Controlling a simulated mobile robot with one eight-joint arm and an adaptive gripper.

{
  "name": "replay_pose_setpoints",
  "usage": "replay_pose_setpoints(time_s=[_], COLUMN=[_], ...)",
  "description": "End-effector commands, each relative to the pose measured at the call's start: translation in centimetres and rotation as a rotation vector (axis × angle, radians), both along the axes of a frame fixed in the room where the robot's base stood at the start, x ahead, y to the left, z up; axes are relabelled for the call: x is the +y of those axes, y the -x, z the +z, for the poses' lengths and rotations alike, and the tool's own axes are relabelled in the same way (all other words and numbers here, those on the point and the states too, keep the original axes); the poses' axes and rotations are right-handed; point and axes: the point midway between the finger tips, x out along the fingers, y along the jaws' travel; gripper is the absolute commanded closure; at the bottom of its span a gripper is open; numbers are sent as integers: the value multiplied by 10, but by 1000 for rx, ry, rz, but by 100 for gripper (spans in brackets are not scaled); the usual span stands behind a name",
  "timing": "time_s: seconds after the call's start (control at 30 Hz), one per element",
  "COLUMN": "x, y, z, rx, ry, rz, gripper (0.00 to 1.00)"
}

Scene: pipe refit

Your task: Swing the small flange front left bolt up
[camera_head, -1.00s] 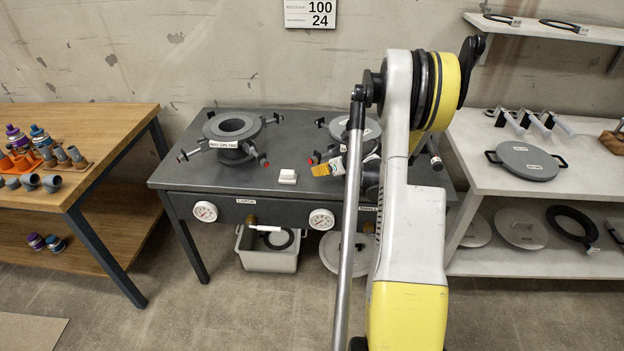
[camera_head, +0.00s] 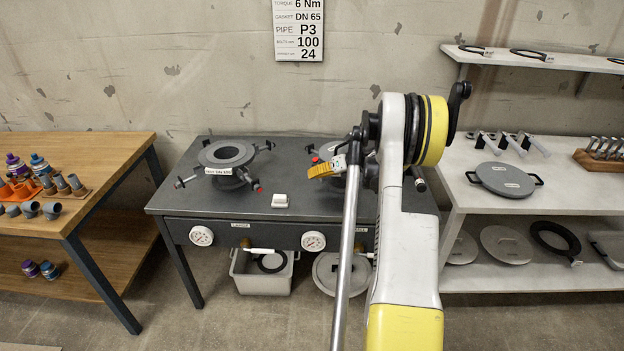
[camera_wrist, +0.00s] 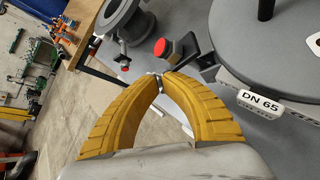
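The small flange, with its DN 65 label (camera_wrist: 262,104), fills the upper right of the wrist view. In the head view it (camera_head: 328,149) is largely hidden behind my arm. The front left bolt's red end and dark body (camera_wrist: 172,48) show just beyond my fingertips in the wrist view; the red end (camera_head: 316,160) also shows in the head view. My gripper (camera_wrist: 161,78) has yellow ribbed fingers, arched inward with their tips together. I see no bolt clearly between the tips. The bolt's exact tilt is unclear.
The large flange (camera_head: 226,154) with outspread bolts stands left on the grey bench (camera_head: 280,228). A wooden table (camera_head: 85,175) is at left and a white shelf (camera_head: 520,200) at right.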

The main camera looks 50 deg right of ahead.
Motion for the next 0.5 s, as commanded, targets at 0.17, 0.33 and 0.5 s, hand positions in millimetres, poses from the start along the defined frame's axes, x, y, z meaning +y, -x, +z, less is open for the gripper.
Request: replay_pose_setpoints(time_s=[0.17, 0.33, 0.5], x=[-9, -20, -27], y=[-1, 0, 1], z=[12, 17, 20], rx=[-3, -2, -1], ry=[6, 7, 7], rz=[1, 0, 1], gripper=[100, 100, 100])
